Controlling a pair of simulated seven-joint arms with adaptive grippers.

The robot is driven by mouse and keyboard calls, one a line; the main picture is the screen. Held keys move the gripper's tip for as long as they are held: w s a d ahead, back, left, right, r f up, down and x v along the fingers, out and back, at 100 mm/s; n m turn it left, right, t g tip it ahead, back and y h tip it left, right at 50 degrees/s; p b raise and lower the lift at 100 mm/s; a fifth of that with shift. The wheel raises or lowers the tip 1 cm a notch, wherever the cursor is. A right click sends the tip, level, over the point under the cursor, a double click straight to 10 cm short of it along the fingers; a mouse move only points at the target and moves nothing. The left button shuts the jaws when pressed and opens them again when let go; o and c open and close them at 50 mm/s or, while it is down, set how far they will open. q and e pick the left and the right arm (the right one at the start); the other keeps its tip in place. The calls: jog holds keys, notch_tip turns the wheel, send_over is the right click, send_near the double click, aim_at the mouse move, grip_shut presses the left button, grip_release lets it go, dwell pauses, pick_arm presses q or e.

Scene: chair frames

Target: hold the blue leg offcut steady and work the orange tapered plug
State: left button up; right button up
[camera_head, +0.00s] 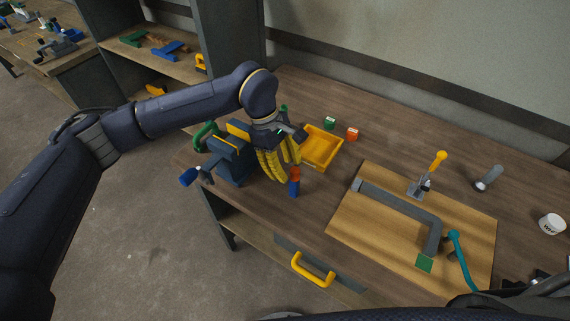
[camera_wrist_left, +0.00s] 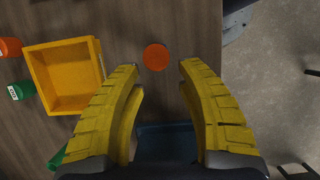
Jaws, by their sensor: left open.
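The blue leg offcut (camera_head: 294,189) stands upright on the wooden table near its front edge. The orange tapered plug (camera_head: 295,174) sits at its top end. In the left wrist view the plug is a round orange disc (camera_wrist_left: 156,57) seen from above, and it hides the offcut below. My left gripper (camera_head: 284,171) has yellow ribbed fingers pointing down, just left of the plug in the head view. In the wrist view it is open (camera_wrist_left: 160,67), with the disc between and slightly beyond its tips, seemingly untouched. My right gripper's fingers are not seen.
A blue-grey vise (camera_head: 232,163) stands left of the gripper. A yellow tray (camera_head: 322,148) lies behind, near green (camera_head: 330,123) and orange (camera_head: 352,134) blocks. Right are a wooden board (camera_head: 375,238) with a grey bent part (camera_head: 405,208), a toggle clamp (camera_head: 420,186) and a white mug (camera_head: 552,223).

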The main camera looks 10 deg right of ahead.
aim_at(293, 187)
pick_arm(q)
jog(key=shift+x, duration=3.9)
grip_shut()
jog(key=shift+n, duration=0.4)
jog(key=shift+o, duration=0.4)
grip_release()
grip_shut()
